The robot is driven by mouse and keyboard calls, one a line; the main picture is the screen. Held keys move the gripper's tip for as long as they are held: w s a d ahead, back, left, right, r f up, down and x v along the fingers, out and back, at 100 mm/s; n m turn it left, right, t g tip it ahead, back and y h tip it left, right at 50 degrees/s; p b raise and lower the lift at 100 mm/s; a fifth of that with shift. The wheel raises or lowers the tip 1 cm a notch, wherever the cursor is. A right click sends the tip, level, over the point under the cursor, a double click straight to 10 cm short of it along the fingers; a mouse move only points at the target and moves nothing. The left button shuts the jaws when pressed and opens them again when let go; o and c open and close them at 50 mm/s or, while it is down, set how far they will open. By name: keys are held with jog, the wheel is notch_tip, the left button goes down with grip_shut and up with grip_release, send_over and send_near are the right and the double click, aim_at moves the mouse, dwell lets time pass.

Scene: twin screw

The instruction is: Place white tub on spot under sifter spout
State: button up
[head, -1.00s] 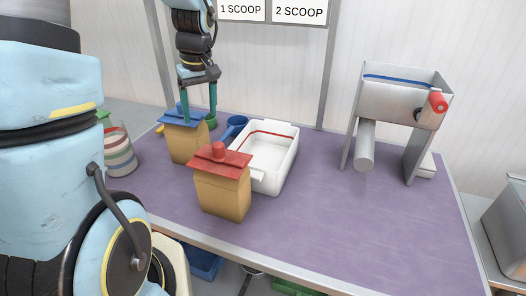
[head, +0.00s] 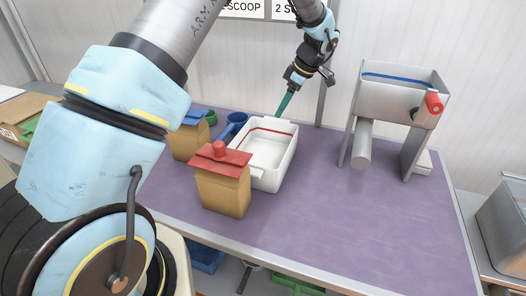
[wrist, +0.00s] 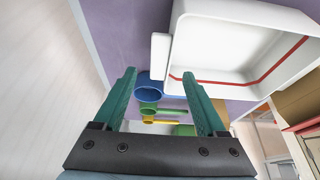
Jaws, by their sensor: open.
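The white tub (head: 285,165) stands on the purple table, open at the top, with a red line around its inside. It also shows large at the upper right of the wrist view (wrist: 181,45), with a tab handle on its near wall. The sifter (head: 398,100) stands to its right, with a blue line in its hopper and a red knob. Its grey spout (head: 363,147) points down over bare tabletop; no marked spot is visible there. My gripper (head: 281,112) is open and empty, pointing down near the tub's back rim. Its green fingers (wrist: 159,73) are beside the tub, apart from it.
A tan bag with a red lid (head: 222,180) stands close in front of the tub. A blue-lidded bag (head: 187,140), a blue scoop (head: 236,121) and a green scoop (head: 210,117) are to its left. The purple table (head: 320,215) is clear between tub and sifter.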

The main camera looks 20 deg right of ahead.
aim_at(276, 120)
jog(key=p+x, duration=0.3)
jog(key=x, duration=0.2)
jog(key=shift+a+f, duration=0.1)
jog(key=shift+w+a+f, duration=0.1)
jog(key=shift+f, duration=0.4)
jog(key=shift+f+b, duration=0.25)
jog(key=shift+b, duration=0.2)
jog(key=shift+c, duration=0.3)
dwell(0.3)
grip_shut()
dwell(0.4)
dwell(0.3)
